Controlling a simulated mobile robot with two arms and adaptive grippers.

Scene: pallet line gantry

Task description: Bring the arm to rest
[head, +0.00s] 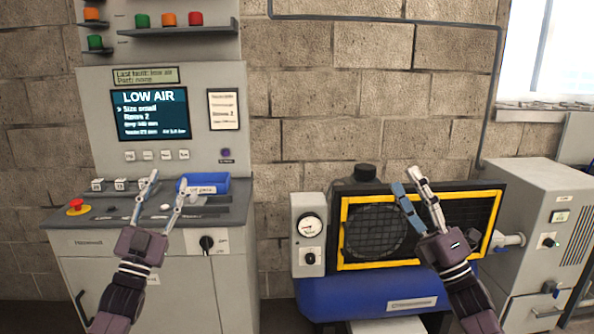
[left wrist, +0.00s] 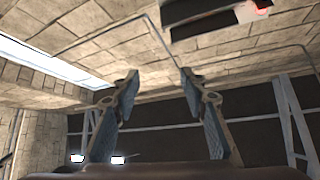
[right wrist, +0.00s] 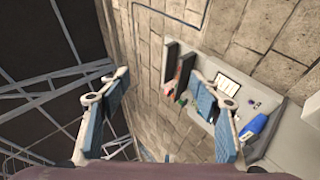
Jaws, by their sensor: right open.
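My left gripper (head: 168,180) is raised in front of the control cabinet, its fingers pointing up and spread apart. In the left wrist view its two fingers (left wrist: 158,76) stand apart with nothing between them. My right gripper (head: 406,179) is raised in front of the compressor's yellow-framed grille. In the right wrist view its fingers (right wrist: 160,76) are also apart and empty. In the head view neither gripper visibly holds anything, and the two are well apart.
The control cabinet (head: 140,247) has a screen (head: 150,114) reading LOW AIR, a red stop button (head: 77,207) and a blue bin (head: 210,184). The blue compressor tank (head: 350,299) has a gauge (head: 312,227). A grey cabinet (head: 530,200) stands at right. Brick wall shows between the machines.

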